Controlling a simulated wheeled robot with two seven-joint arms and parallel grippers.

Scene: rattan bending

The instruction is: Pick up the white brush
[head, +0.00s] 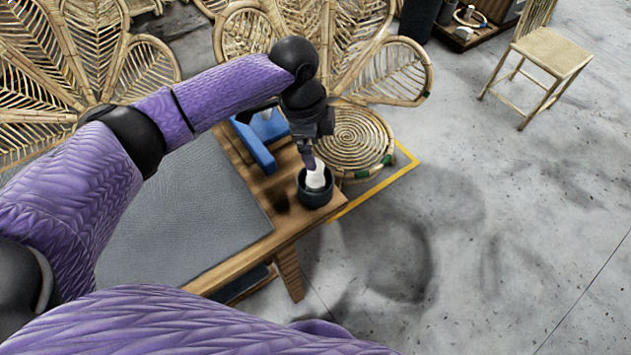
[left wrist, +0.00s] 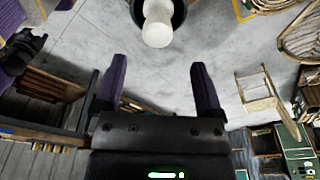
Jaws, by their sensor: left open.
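The white brush (head: 316,177) stands in a small dark round cup (head: 314,198) at the table's corner. In the left wrist view, the brush (left wrist: 157,28) shows as a pale rounded end above the dark cup rim (left wrist: 180,14), at the top of the picture. My left gripper (head: 309,160) is right above the brush, pointing down. In the left wrist view, its two purple fingers (left wrist: 160,75) are wide apart with nothing between them. The brush lies beyond the fingertips. The brush's lower part is hidden in the cup. My right gripper is not in view.
The wooden table (head: 240,255) has a grey mat (head: 190,215). A blue object (head: 254,143) stands on it behind the cup. A round woven rattan seat (head: 350,140) is close behind the table corner. A chair (head: 550,48) stands far right; the floor between is clear.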

